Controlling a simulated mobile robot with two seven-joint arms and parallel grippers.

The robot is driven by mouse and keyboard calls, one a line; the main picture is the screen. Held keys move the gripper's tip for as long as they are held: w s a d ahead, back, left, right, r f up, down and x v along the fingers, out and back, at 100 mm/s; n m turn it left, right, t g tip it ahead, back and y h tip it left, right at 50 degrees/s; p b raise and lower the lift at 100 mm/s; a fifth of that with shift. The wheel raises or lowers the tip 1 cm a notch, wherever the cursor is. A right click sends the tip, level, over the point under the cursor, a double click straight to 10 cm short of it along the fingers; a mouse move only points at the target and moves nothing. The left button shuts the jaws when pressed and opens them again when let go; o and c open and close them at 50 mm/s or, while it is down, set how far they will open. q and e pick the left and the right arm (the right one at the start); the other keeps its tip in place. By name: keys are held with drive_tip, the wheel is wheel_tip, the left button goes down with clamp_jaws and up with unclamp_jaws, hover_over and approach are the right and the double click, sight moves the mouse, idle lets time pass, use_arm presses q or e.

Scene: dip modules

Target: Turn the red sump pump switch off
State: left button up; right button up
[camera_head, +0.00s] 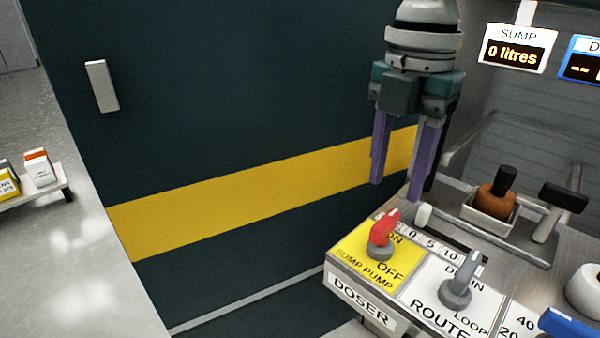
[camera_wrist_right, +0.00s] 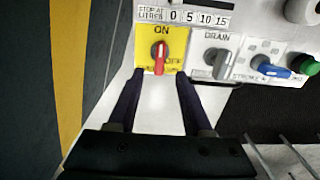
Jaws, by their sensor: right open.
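The red sump pump switch (camera_head: 382,234) stands on a yellow plate (camera_head: 350,258) marked ON and OFF, at the left end of the sloped DOSER panel. Its red lever rises from a grey base; I cannot tell for sure which mark it is set to. My right gripper (camera_head: 396,190) hangs above the panel, open and empty, its purple fingers pointing down, apart from the switch. In the right wrist view the red switch (camera_wrist_right: 159,62) appears between and just beyond the open fingertips (camera_wrist_right: 160,77). My left gripper is not in view.
A grey ROUTE lever (camera_head: 457,283) stands right of the switch. A blue handle (camera_head: 570,327) is at the lower right corner. A brown knob (camera_head: 495,200) in a tray and a black-topped tool (camera_head: 560,198) sit behind. The SUMP display (camera_head: 514,49) reads 0 litres.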

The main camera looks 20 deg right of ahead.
sight(387, 218)
wheel_tip(387, 218, down, 7)
drive_tip(key=shift+r+b, duration=0.15)
drive_tip(key=shift+b, duration=0.75)
drive_tip(key=shift+c, duration=0.3)
clamp_jaws()
